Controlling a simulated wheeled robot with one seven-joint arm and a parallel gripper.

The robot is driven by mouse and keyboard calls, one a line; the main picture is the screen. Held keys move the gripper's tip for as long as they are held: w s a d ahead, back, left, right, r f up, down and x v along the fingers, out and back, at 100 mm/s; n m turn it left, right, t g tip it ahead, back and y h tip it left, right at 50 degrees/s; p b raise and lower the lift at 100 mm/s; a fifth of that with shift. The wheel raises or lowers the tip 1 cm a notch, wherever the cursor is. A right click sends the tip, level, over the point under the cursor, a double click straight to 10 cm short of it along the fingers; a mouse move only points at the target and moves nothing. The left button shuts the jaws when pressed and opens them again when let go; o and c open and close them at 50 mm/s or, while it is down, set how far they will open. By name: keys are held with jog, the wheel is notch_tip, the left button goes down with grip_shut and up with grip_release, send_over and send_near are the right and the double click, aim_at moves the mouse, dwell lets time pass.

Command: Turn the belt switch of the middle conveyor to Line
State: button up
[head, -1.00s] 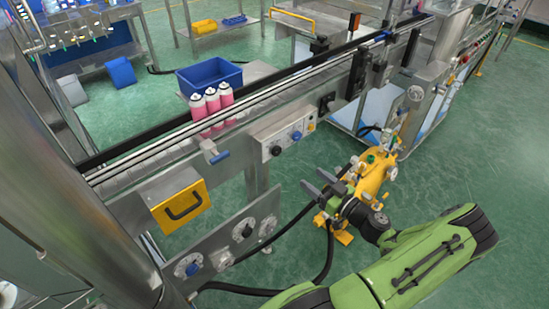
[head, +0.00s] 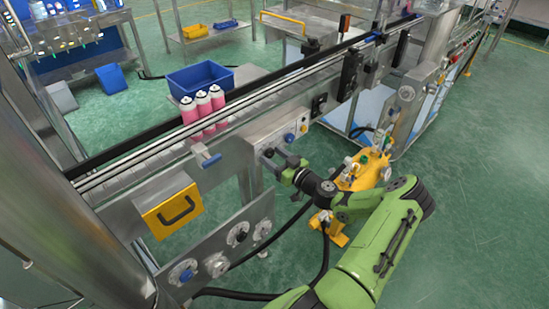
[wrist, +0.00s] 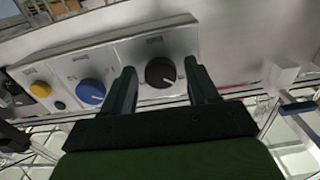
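The middle conveyor's control panel (head: 284,138) carries a black rotary knob (wrist: 160,72), a blue rotary knob (wrist: 90,92) and a yellow button (wrist: 40,90). The blue knob also shows in the head view (head: 289,137). My gripper (wrist: 159,68) is open, with one finger on each side of the black knob. A gap shows between each finger and the knob. The black knob's pale pointer mark slants to the lower right in the wrist view. The small labels above the knobs are too blurred to read. In the head view my gripper (head: 275,160) partly hides the panel's left end.
Three pink cans (head: 203,112) stand on the conveyor (head: 145,152). A blue crate (head: 203,78) is behind them. A yellow machine (head: 360,175) stands close to my arm.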

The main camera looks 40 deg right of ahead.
jog(key=c, duration=0.9)
jog(key=shift+m, duration=0.3)
jog(key=m, duration=0.4)
jog(key=shift+a+m, duration=0.1)
jog(key=shift+m, duration=2.4)
jog(key=o, duration=1)
jog(key=shift+o, duration=0.2)
